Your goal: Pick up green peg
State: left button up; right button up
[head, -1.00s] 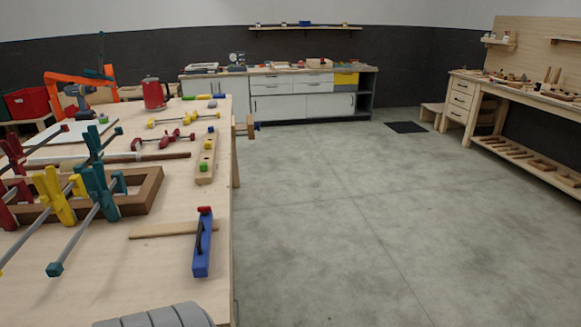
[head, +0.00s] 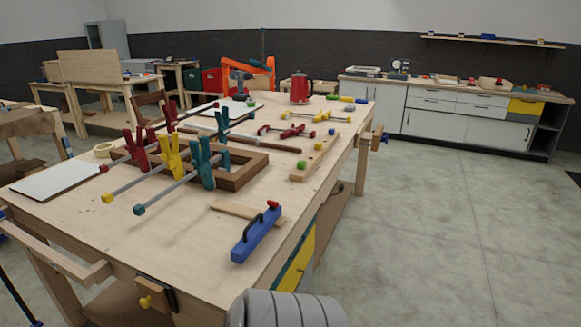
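A wooden strip (head: 319,155) with small coloured pegs lies near the right edge of the workbench (head: 130,240). A small green peg (head: 302,165) shows near the strip's front end. A blue peg (head: 331,132) stands at its far end. The pegs are small at this distance, so how deep they sit cannot be told. Neither of my grippers is in view. A rounded grey ribbed part of my own body shows at the bottom middle.
A blue tool with a red knob (head: 256,236) and a thin wooden slat (head: 246,212) lie in front of the strip. Clamps on a brown frame (head: 237,178) stand left. A red kettle (head: 299,88) stands farther back. Open floor (head: 440,230) lies right.

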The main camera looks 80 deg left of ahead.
aim_at(301, 165)
jog(key=i+j+u, duration=0.1)
jog(key=i+u, duration=0.15)
jog(key=u, duration=0.2)
jog(key=i+u, duration=0.25)
jog(key=u, duration=0.25)
jog(key=i+u, duration=0.25)
jog(key=u, duration=0.2)
jog(key=i+l+u, duration=0.15)
jog(key=u, duration=0.3)
jog(key=i, duration=0.05)
